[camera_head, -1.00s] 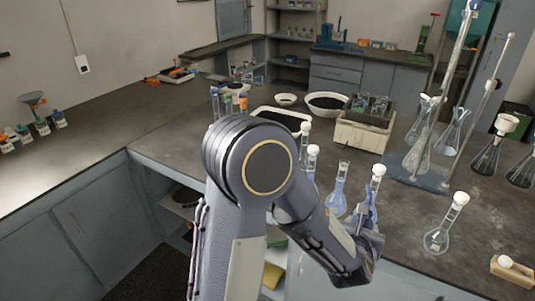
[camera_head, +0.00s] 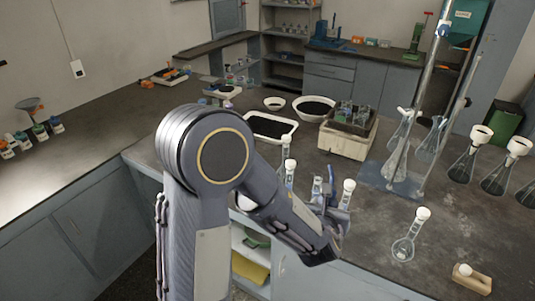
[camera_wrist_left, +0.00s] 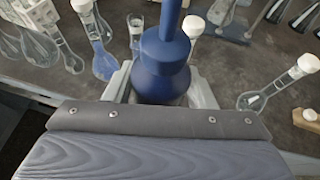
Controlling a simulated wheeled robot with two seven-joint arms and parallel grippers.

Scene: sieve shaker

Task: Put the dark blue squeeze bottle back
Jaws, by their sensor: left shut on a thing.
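The dark blue squeeze bottle (camera_wrist_left: 162,68) stands large in the middle of the left wrist view, with its narrower neck pointing to the top edge. My left gripper (camera_wrist_left: 160,90) is shut on it, with one pale finger on each side of the body. In the head view my left gripper (camera_head: 332,218) is above the front edge of the bench, among glass flasks. There the bottle is mostly hidden by my wrist and I cannot make it out clearly. My right gripper is not in view.
White-stoppered flasks stand close around the gripper, including one at the right (camera_head: 403,248). A stand with a metal rod (camera_head: 428,75) rises behind. A white tray (camera_head: 268,127) and a beige box (camera_head: 347,143) sit farther back. The left bench (camera_head: 85,138) has free room.

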